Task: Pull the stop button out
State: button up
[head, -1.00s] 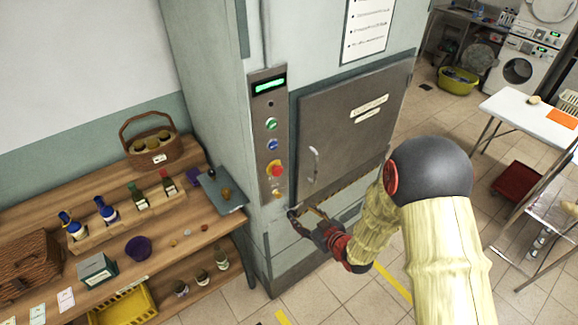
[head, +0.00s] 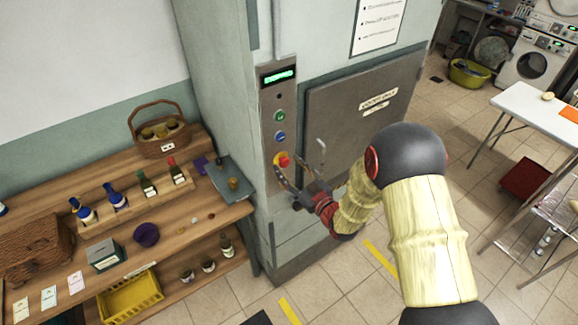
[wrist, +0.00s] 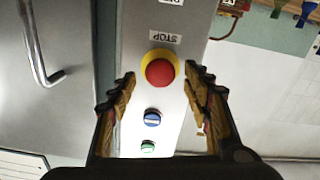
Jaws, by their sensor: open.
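The red stop button (head: 284,161) sits on a yellow collar low on the grey control panel (head: 280,110). In the wrist view the stop button (wrist: 160,72) is round and red, with a "STOP" label beside it. My gripper (head: 298,178) is open in front of the panel, close to the button. In the wrist view its two fingers (wrist: 158,82) stand on either side of the button, apart from it. How deep the fingertips reach relative to the button is hard to tell.
Blue (wrist: 152,119) and green (wrist: 147,146) buttons share the panel. A metal door with a handle (head: 321,150) is just right of my gripper. A wooden shelf (head: 190,225) with jars and bottles stands at left.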

jog(key=shift+w+a, duration=0.15)
jog(key=shift+w, duration=0.05)
jog(key=shift+c, duration=0.7)
jog(key=c, duration=1.1)
grip_shut()
